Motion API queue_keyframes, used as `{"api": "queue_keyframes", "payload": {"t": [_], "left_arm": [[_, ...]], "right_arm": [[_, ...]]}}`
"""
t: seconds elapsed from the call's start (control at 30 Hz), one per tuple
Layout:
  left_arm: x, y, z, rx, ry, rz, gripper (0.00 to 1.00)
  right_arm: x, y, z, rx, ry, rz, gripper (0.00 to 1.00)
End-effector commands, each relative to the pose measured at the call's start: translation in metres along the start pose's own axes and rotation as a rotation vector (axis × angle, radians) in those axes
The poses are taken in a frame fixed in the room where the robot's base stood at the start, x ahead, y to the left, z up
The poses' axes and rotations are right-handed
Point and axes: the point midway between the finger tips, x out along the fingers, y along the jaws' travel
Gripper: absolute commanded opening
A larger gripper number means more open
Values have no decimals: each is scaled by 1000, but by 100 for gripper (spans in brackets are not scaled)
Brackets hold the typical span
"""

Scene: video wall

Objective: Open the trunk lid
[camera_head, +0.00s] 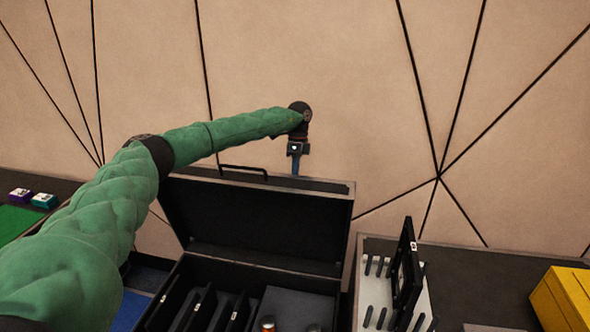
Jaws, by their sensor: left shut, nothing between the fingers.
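The dark trunk (195,262) stands at the lower middle, with its base running off the bottom of the picture. Its lid (260,225) is raised and stands open, leaning back a little, with its dark inside facing me. A black handle (243,169) sticks up from the lid's top edge. My left gripper (295,167) is shut and empty, pointing down at the lid's top edge, right of the handle. Its tips are partly hidden by the lid, so I cannot tell whether they touch it. My right gripper is out of view.
The trunk holds black dividers (205,306) and a grey panel (292,306). At right, a dark upright frame (407,272) stands by a white rack (370,297), with a yellow box (565,299) beyond. Small purple and teal boxes (44,201) sit at left. A panelled wall rises behind.

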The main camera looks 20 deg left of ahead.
Motion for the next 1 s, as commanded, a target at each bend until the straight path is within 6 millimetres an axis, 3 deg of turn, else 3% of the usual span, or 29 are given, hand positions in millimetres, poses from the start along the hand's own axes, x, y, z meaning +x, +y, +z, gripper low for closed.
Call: {"api": "queue_keyframes", "payload": {"t": [0.57,0.77,1.0], "left_arm": [[3,5,0,0,0,-1,0],[9,23,2,1,-2,-34,0],[22,51,2,1,-3,-104,0]], "right_arm": [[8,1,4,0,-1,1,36],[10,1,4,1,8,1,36],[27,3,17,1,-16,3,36]]}}
